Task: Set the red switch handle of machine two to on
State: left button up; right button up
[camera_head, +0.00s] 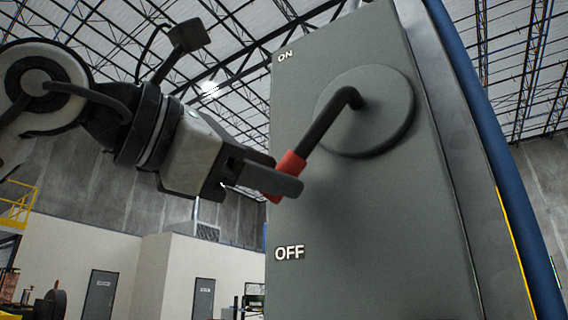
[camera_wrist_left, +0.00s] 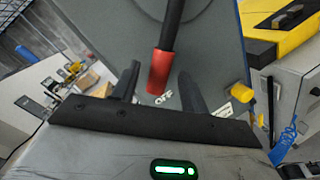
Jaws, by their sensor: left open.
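The switch handle (camera_head: 328,128) is a black bent lever with a red grip (camera_head: 291,163), on a round grey disc (camera_head: 389,112) on the grey switch box (camera_head: 350,250). It slants down and left from its pivot, between the ON label (camera_head: 286,56) at the top and the OFF label (camera_head: 289,253) lower down. My left gripper (camera_head: 268,178) is at the handle's red end. In the left wrist view its two fingers (camera_wrist_left: 160,88) stand apart, with the red grip (camera_wrist_left: 160,70) between them, nearer the left finger. Contact cannot be told. My right gripper is not in view.
A blue edge (camera_head: 500,140) runs down the right side of the box. A yellow block (camera_wrist_left: 280,35) shows at the upper right of the wrist view. White walls with doors (camera_head: 100,295) stand far behind at lower left.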

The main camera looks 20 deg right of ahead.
pick_arm(q)
jog(key=shift+w+d, duration=0.25)
jog(key=shift+d, duration=0.4)
jog(key=shift+w+d, duration=0.3)
jog(key=shift+d, duration=0.35)
